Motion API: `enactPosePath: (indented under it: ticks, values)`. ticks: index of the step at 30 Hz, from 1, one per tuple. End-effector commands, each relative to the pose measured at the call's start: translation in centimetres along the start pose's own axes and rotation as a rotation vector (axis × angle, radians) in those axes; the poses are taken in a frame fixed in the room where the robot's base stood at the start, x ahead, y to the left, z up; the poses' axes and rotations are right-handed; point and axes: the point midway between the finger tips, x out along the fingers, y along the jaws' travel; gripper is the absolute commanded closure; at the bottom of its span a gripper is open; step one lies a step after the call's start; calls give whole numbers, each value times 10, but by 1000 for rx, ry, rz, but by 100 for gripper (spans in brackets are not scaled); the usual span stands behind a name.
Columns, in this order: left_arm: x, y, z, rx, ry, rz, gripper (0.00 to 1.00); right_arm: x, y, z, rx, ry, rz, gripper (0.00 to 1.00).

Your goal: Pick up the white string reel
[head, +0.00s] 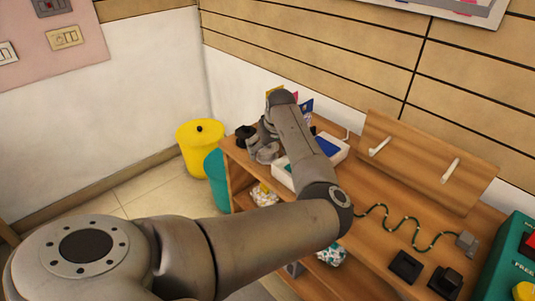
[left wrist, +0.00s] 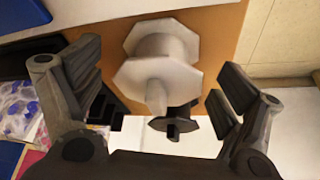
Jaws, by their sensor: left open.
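The white string reel (left wrist: 157,62) shows in the left wrist view, a pale spool with two octagonal flanges and a stub at its near end. It is over the wooden shelf top (left wrist: 215,25). My left gripper (left wrist: 160,82) is open, with one dark finger on each side of the reel and gaps between. In the head view my left gripper (head: 263,142) is at the far left end of the wooden shelf. I cannot make out the white reel there; the arm and gripper cover that spot. My right gripper is not in view.
A dark reel (left wrist: 178,124) is close to the white one. A white tray (head: 335,152) with a blue item is right of my gripper. A wavy cord (head: 402,222) lies farther right.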

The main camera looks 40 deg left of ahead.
Motion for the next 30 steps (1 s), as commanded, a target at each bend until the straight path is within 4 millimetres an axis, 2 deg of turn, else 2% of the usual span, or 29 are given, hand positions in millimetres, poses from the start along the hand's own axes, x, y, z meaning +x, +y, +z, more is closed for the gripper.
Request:
enactPosePath:
  ticks: [3,11,22,30]
  values:
    - [6,0,0,-1,-1,0,9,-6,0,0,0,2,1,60]
    - [6,0,0,0,-1,0,10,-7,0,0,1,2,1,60]
    - [6,0,0,0,0,0,58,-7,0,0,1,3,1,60]
    - [6,0,0,0,0,0,59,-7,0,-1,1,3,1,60]
